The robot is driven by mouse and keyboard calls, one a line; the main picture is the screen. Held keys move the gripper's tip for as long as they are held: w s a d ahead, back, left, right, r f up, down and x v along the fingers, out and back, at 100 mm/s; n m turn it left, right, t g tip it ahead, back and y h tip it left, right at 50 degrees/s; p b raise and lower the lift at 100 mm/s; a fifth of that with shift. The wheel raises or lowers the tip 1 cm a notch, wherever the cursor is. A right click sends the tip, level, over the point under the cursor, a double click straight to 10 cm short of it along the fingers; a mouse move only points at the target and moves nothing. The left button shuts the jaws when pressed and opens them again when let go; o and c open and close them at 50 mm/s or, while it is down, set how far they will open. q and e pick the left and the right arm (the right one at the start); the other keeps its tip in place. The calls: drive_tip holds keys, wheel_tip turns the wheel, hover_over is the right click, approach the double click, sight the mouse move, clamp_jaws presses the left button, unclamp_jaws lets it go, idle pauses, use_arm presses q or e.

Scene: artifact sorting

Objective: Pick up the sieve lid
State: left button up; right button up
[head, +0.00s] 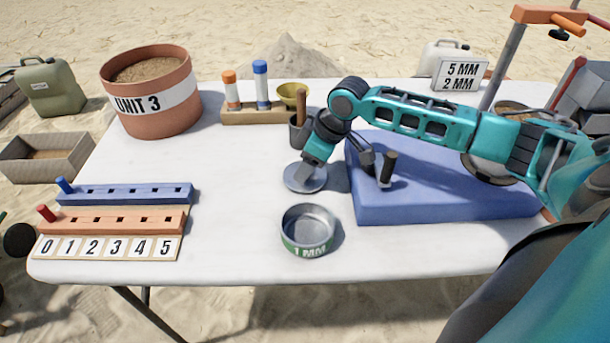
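The sieve lid (296,184) is a round, flat grey disc near the middle of the white table. My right gripper (309,172) reaches down from the upper right and is right at the lid's top. Its fingers hide part of the lid, and I cannot tell whether they are closed on it. The lid looks flat, on or very near the table. The open round metal sieve (309,232) with a green "1 MM" label stands just in front of the lid. My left gripper is not in view.
A blue pad (440,208) with a black-handled tool (388,168) lies right of the lid. A dark cup (300,132) stands behind it. Peg rails (125,193) and a number strip (108,248) lie left. The "UNIT 3" bucket (150,90) stands back left. Table left of the lid is clear.

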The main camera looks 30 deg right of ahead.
drive_tip(key=c, duration=0.5)
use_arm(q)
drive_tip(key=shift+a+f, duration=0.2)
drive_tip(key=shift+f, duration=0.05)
use_arm(e)
clamp_jaws()
drive_tip(key=shift+r, duration=0.1)
